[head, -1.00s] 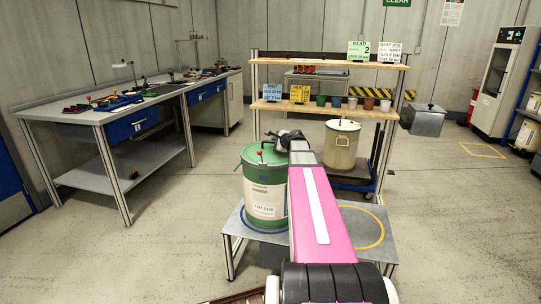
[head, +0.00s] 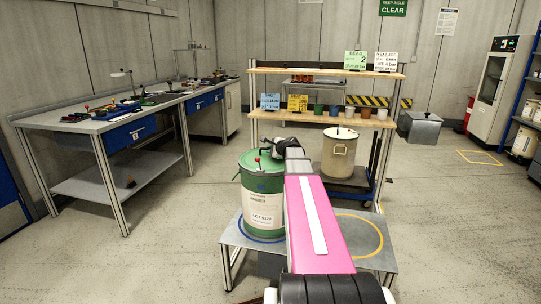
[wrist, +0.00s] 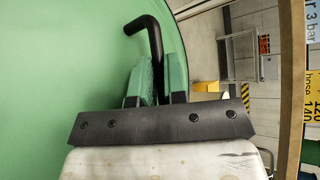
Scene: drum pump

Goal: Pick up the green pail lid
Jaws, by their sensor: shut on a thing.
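The green pail lid (head: 258,156) is at the top of the green and white pail (head: 262,205), which stands on a low grey platform. I see no clear gap between lid and pail. In the wrist view the lid (wrist: 60,70) fills the left side as a broad green surface, with a bent black handle (wrist: 152,38) rising from it. My gripper (wrist: 160,78) is shut on this handle; its green fingers stand on either side of the bar. In the head view my gripper (head: 277,156) is at the lid's right side, partly hidden by my arm.
A cream pail (head: 339,155) stands behind, right of my arm. The shelf rack (head: 325,72) rises behind the pails, with small pots and signs. A long workbench (head: 100,125) stands at left. Floor is open on the right.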

